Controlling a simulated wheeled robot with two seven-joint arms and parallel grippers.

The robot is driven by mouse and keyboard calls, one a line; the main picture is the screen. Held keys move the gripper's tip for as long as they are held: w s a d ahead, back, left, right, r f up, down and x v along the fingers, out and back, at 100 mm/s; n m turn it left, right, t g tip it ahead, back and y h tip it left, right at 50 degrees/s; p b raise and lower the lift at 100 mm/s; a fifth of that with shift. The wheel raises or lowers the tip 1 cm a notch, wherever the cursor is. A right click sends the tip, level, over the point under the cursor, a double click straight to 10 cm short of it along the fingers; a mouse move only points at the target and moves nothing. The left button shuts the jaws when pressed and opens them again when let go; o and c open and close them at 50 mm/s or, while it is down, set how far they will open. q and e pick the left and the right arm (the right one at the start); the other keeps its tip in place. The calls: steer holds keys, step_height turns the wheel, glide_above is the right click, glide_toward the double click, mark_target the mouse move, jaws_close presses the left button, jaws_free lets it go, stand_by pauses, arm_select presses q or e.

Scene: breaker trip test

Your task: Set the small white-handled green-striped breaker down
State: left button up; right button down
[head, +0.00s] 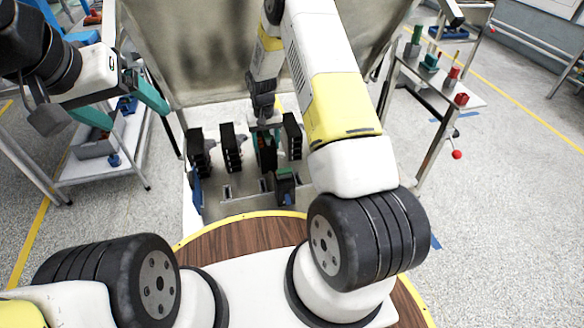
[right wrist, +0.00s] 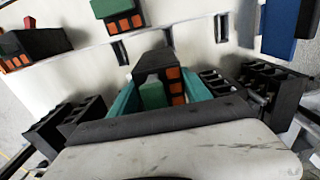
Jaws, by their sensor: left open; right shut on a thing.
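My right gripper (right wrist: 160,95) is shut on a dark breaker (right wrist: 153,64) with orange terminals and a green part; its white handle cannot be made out. In the head view my right gripper (head: 266,142) is low over the pale work table (head: 245,208), among the black racks. Whether the held breaker touches the table cannot be told. Another dark breaker with a green top (head: 284,184) is on the table nearer me; it also shows in the right wrist view (right wrist: 118,14). My left gripper (head: 122,106) is open and empty, its teal fingers spread, left of the table.
Black slotted racks stand left (head: 231,148) and right (head: 292,136) of my right gripper. A dark breaker with orange terminals (right wrist: 30,46) and a blue block (right wrist: 280,25) are nearby. Small slots (head: 227,192) mark the table. A side bench (head: 430,82) with coloured parts is right.

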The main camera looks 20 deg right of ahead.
steer(key=shift+s+a+f, duration=0.1)
steer(key=shift+a+f, duration=0.1)
steer(key=shift+f, duration=0.35)
steer(key=shift+a+f, duration=0.15)
steer(key=shift+f, duration=0.4)
steer(key=s+a+f, duration=0.5)
steer(key=s+a, duration=0.5)
steer(key=s, duration=0.1)
steer(key=shift+a, duration=0.3)
steer(key=shift+s+f, duration=0.1)
steer(key=shift+c, duration=2.4)
jaws_free()
steer(key=shift+f, duration=0.1)
